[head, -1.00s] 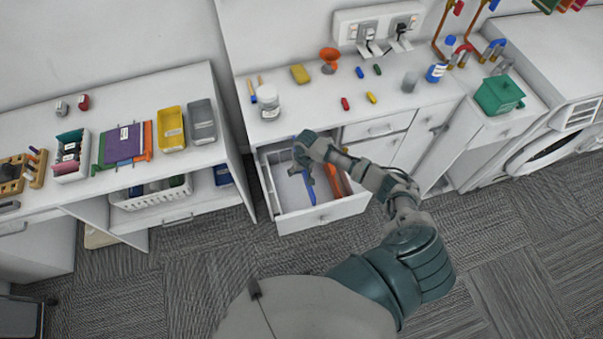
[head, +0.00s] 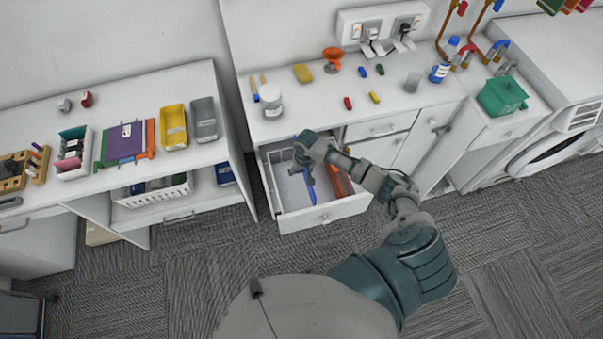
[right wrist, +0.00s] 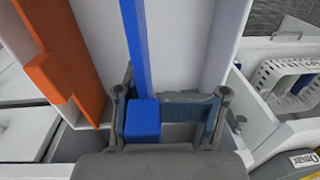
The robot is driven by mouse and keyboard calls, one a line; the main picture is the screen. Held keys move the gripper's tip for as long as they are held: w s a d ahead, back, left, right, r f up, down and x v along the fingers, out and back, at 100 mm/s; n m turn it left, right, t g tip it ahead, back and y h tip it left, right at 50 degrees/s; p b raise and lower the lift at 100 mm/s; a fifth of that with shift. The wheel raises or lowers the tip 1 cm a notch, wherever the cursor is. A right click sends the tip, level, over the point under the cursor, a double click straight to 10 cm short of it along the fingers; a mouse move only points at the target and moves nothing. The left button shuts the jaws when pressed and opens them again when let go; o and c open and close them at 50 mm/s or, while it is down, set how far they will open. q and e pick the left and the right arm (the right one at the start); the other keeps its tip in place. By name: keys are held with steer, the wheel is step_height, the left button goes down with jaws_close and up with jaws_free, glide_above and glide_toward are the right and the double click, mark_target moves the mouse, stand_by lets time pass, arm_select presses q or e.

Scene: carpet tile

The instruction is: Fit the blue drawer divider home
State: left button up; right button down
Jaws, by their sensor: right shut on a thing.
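The blue drawer divider (head: 309,184) is a long thin bar in the open white drawer (head: 322,215), running front to back. It also shows in the right wrist view (right wrist: 134,45), with a blue block (right wrist: 142,120) at its near end. My right gripper (head: 303,160) reaches down into the drawer from above and is shut on the divider; in the wrist view its fingers (right wrist: 172,115) are around the block end. Whether the divider's lower edge sits in a slot is hidden. My left gripper is not in view.
An orange divider (head: 341,181) stands in the drawer to the right of the blue one. A white jar (head: 271,100) and small coloured pieces are on the counter above. A white basket (head: 153,193) sits on a shelf at left. The carpet before the drawer is clear.

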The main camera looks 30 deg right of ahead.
steer(key=shift+a, duration=0.1)
stand_by(0.3)
steer(key=shift+f+b, duration=2.05)
steer(key=shift+f, duration=1.95)
steer(key=shift+c, duration=1.5)
jaws_free()
steer(key=r, duration=1.2)
steer(key=shift+s+d, duration=0.15)
steer(key=shift+d, duration=0.25)
steer(key=shift+f, duration=0.1)
